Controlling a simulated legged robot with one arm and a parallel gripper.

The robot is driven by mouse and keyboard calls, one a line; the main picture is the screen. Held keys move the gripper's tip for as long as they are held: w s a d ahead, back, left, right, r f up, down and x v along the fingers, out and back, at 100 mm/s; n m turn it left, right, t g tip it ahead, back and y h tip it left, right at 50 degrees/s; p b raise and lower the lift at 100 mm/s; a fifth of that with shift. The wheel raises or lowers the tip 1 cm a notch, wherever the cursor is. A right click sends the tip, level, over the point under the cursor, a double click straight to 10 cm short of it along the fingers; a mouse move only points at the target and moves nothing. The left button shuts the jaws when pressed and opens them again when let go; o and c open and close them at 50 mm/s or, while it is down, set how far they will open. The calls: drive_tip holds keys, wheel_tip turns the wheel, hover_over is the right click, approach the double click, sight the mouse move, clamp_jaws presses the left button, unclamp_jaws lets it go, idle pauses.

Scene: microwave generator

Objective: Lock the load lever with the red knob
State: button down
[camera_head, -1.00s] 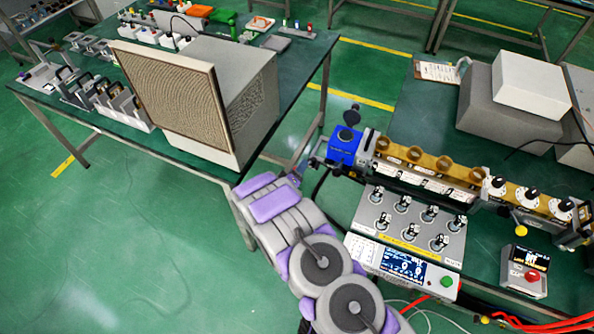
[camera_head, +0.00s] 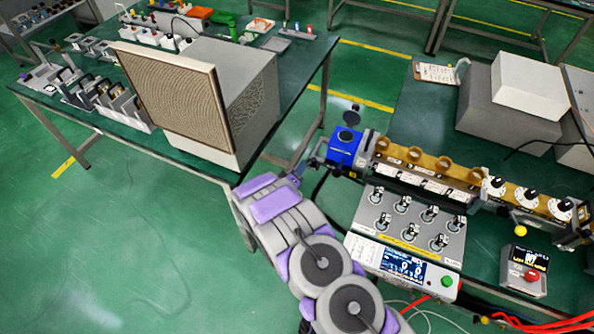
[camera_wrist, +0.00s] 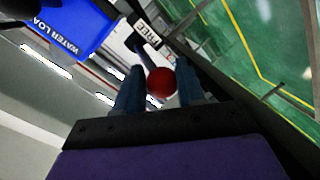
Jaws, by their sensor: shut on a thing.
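The red knob (camera_wrist: 160,82) shows in the wrist view between the two blue-grey fingers of my gripper (camera_wrist: 157,88). My gripper is shut on the knob. A dark lever rod (camera_wrist: 142,50) runs from the knob toward a white label. The blue block marked "WATER LOA" (camera_wrist: 75,30) is at the upper left of the wrist view. In the head view the blue load (camera_head: 344,146) sits at the left end of the brass waveguide (camera_head: 430,163). My arm reaches to its left side there, and the knob and fingertips are hidden or too small to make out.
A grey panel with several black toggles (camera_head: 410,222) and a screen (camera_head: 400,264) lies in front of the waveguide. A control box with a red button (camera_head: 525,270) is at the right. A large grey box (camera_head: 205,95) stands on the left table. Green floor is clear at lower left.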

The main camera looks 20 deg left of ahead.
drive_tip(key=shift+s+f, duration=0.2)
drive_tip(key=shift+f, duration=0.15)
